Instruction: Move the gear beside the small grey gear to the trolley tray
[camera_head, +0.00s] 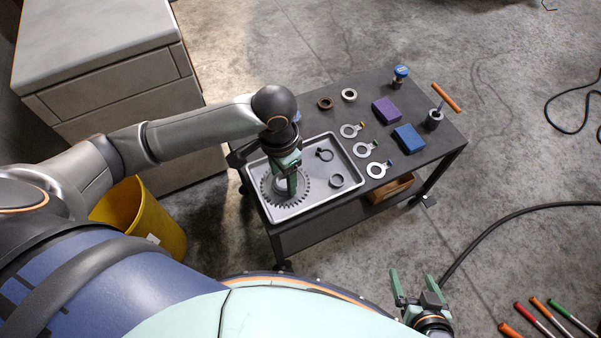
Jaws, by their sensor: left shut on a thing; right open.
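A dark grey toothed gear (304,193) is at the left part of the light grey trolley tray (332,142). My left gripper (291,188) points down over the gear and is shut on it; the gripper hides part of its middle. I cannot tell whether the gear touches the tray floor. My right gripper (418,286) is open and empty, over the floor in front of the trolley. No small grey gear can be made out.
The tray also holds a dark ring clamp (325,155) and a ring (337,181). On the trolley top (345,100) are several ring-ended tools, two rings, a purple box (386,110), a blue box (409,138) and an orange-handled tool (446,97). A yellow bin (150,225) stands left.

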